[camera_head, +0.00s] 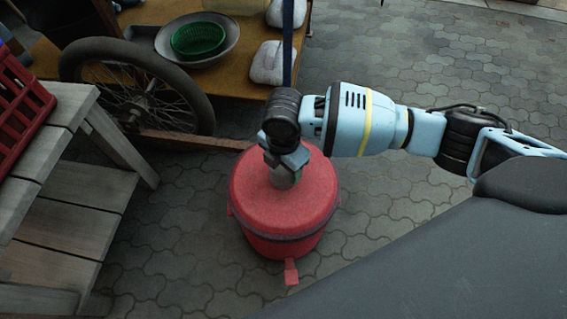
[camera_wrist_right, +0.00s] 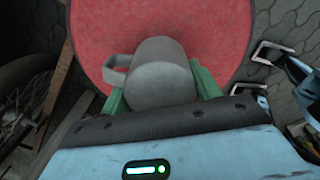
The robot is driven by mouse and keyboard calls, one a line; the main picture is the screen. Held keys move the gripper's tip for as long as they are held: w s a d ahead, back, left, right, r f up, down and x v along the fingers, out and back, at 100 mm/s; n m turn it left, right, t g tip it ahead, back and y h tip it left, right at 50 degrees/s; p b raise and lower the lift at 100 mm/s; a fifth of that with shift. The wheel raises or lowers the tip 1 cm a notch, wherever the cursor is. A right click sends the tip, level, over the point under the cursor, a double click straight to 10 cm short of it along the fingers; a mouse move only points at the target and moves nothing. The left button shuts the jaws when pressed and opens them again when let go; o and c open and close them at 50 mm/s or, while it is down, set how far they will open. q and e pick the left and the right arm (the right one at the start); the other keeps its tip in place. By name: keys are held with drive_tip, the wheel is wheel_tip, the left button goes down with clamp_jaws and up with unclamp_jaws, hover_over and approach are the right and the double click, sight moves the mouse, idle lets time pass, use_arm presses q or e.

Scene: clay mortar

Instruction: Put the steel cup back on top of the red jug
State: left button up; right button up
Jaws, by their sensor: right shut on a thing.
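The red jug (camera_head: 255,205) stands on the paving in the middle of the head view, with a flat round lid and a small red spout low at its front. Its lid (camera_wrist_right: 215,25) fills the upper part of the right wrist view. My right gripper (camera_head: 285,162) is over the lid, shut on the steel cup (camera_wrist_right: 160,72). The cup's handle points left in the wrist view. In the head view the cup (camera_head: 284,178) shows below the fingers, over or on the lid; I cannot tell whether it touches. My left gripper is not in view.
A wooden bench (camera_head: 75,185) with a red crate (camera_head: 18,112) stands at the left. Behind are a cart wheel (camera_head: 138,95) and a cart deck with a metal bowl and green basket (camera_head: 198,38). Paving right of the jug is clear.

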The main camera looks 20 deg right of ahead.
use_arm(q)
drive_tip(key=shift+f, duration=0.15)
use_arm(e)
drive_tip(key=shift+f, duration=0.5)
drive_tip(key=o, duration=1.3)
drive_tip(key=shift+o, duration=0.2)
wheel_tip(320, 180, up, 11)
drive_tip(key=p, duration=0.9)
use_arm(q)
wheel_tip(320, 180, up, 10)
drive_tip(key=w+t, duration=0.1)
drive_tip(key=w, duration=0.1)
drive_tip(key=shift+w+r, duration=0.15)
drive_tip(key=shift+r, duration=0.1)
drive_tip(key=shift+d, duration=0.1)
